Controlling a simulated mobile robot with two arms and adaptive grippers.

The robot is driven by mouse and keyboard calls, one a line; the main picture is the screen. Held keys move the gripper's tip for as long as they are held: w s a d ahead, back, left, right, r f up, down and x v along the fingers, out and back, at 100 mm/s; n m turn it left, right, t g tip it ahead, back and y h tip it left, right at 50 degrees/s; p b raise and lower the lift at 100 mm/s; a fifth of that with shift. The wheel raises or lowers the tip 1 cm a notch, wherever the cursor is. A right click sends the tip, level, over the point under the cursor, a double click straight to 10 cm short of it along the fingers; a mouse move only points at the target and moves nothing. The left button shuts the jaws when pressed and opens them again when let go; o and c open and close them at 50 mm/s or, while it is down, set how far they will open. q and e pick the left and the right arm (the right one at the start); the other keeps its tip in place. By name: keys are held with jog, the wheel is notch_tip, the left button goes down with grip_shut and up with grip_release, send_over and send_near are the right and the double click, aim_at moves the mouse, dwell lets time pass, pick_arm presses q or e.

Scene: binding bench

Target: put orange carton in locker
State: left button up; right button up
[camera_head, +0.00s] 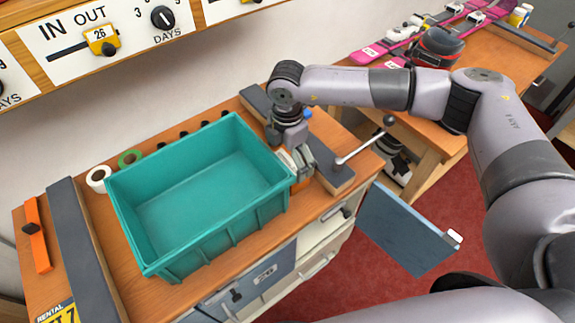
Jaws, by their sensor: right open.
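My right gripper (298,168) points down at the bench's right end, beside the teal bin. It is open. A small orange and white thing (286,162) shows between the bin's right wall and my gripper. It may be the orange carton, but the gripper and bin hide most of it. I cannot tell whether the fingers touch it. A blue-grey locker door (405,232) stands swung open at the bench's right front. The locker's inside is hardly visible from here. My left gripper is not in view.
The empty teal bin (205,185) fills the middle of the wooden bench. Tape rolls (98,178) lie behind its left corner. A dark clamp block with a lever (335,174) stands right of my gripper. Pink skis (425,38) lie on the table behind.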

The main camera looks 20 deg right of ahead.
aim_at(287, 163)
jog(key=shift+f, duration=1.25)
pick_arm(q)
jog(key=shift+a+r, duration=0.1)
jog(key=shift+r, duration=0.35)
pick_arm(e)
jog(key=shift+c, duration=0.5)
jog(key=c, duration=1)
jog(key=shift+r, duration=0.1)
pick_arm(q)
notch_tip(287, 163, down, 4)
jog(key=b, duration=0.4)
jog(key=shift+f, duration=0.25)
pick_arm(e)
notch_tip(287, 163, up, 20)
jog(key=shift+f, duration=0.1)
